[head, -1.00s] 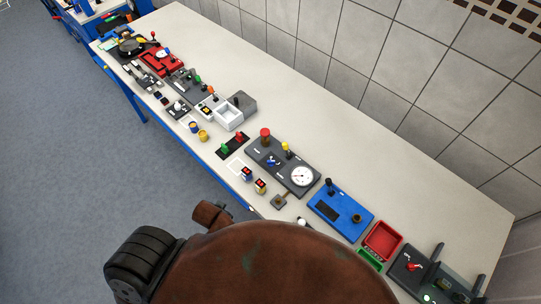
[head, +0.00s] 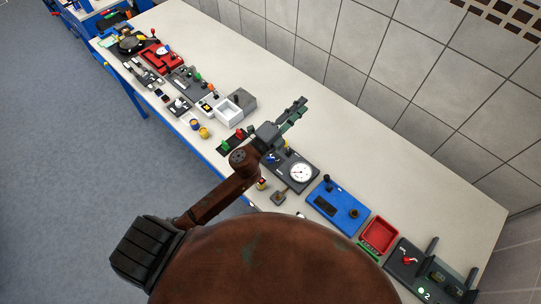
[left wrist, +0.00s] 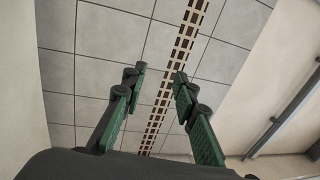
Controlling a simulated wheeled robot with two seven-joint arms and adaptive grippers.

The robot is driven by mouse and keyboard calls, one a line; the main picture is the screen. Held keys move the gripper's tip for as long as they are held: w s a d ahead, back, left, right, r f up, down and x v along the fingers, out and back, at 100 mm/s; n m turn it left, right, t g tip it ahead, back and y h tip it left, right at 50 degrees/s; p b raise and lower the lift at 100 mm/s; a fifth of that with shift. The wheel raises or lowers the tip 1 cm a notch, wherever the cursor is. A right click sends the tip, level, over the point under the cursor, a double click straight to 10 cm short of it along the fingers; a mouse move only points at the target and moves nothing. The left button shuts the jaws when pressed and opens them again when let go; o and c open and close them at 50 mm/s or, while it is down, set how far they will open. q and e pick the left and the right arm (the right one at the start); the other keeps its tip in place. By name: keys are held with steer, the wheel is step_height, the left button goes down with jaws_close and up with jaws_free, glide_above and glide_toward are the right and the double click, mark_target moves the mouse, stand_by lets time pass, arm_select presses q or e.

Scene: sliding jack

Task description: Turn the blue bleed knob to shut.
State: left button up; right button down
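The blue bleed knob (head: 273,157) sits on a dark grey panel (head: 312,187), left of a round white gauge (head: 301,174). A yellow-topped knob (head: 286,143) stands behind it on the same panel. My left gripper (head: 297,110) is raised over the bench, its fingers pointing toward the back wall above and beyond the panel. My arm hides the panel's left part, including the red knob. In the left wrist view the green-padded fingers (left wrist: 158,82) are apart with nothing between them; only wall tiles show there. My right gripper is not in view.
A blue block with a black lever (head: 338,205), a red tray (head: 379,235) and a dark fixture with a red switch (head: 408,256) stand to the right. The bench's back strip (head: 390,160) is clear.

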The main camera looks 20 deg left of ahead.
arm_select(q)
steer(key=s+d+m+g+h, duration=0.2)
steer(key=d+m+g+h, duration=0.4)
steer(key=d+m, duration=0.55)
steer(key=s+d+f+m+g+h, duration=0.2)
steer(key=d+m+g, duration=0.1)
steer(key=d+m, duration=0.15)
steer(key=m+g+y, duration=1)
steer(key=m+y, duration=0.1)
steer(key=y, duration=0.4)
glide_above(271, 158)
step_height(271, 158, down, 21)
steer(key=shift+d+f+p, duration=0.1)
steer(key=shift+p, duration=0.25)
steer(key=shift+a+f, duration=0.2)
steer(key=shift+f+p, duration=1)
steer(key=shift+f, duration=2.6)
steer(key=shift+c, duration=0.7)
